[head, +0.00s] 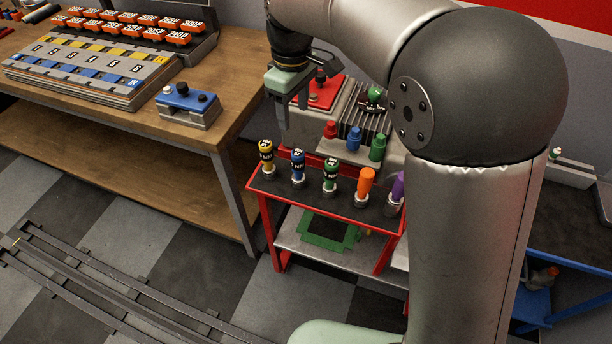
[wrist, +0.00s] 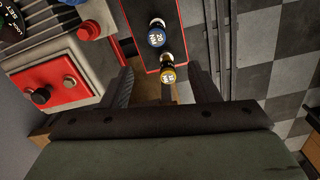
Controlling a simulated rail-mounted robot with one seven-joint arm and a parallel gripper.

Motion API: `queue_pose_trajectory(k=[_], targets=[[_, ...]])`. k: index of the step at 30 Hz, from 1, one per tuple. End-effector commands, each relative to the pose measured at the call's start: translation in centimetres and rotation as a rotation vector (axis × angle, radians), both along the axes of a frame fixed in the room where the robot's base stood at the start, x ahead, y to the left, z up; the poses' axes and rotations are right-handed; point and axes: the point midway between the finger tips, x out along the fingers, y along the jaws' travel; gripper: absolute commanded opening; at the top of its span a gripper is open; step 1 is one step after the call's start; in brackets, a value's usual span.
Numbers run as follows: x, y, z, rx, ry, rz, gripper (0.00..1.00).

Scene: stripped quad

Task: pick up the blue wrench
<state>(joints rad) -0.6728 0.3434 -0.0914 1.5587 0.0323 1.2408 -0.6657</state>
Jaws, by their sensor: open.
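The blue wrench (head: 298,167) stands upright in the red-edged rack, second from the left, with a blue band and a dark, white-marked top. In the wrist view it shows from above as a round blue cap (wrist: 156,38), ahead of the fingers. My gripper (head: 291,118) is open and empty, pointing down above the left end of the rack. In the wrist view its fingers (wrist: 160,76) stand apart, with the yellow wrench (wrist: 167,71) seen between them, nearer than the blue one. The blue wrench's lower part is hidden from above.
The yellow wrench (head: 266,157) is left of the blue one; green (head: 330,177), orange (head: 365,185) and purple (head: 398,187) tools stand to the right. Behind the rack is a machine with red, blue and green knobs (head: 354,138). A wooden bench (head: 225,125) stands left.

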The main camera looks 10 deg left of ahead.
Motion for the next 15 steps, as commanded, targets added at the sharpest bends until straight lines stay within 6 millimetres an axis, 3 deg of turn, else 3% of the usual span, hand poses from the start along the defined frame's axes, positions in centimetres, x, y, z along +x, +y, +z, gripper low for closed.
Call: queue_pose_trajectory(k=[9, 15], targets=[[-0.1, -0.2, -6.9, -0.004, 0.004, -0.004, 0.55], [0.0, -0.2, -9.9, -0.001, 0.003, -0.005, 0.55]])
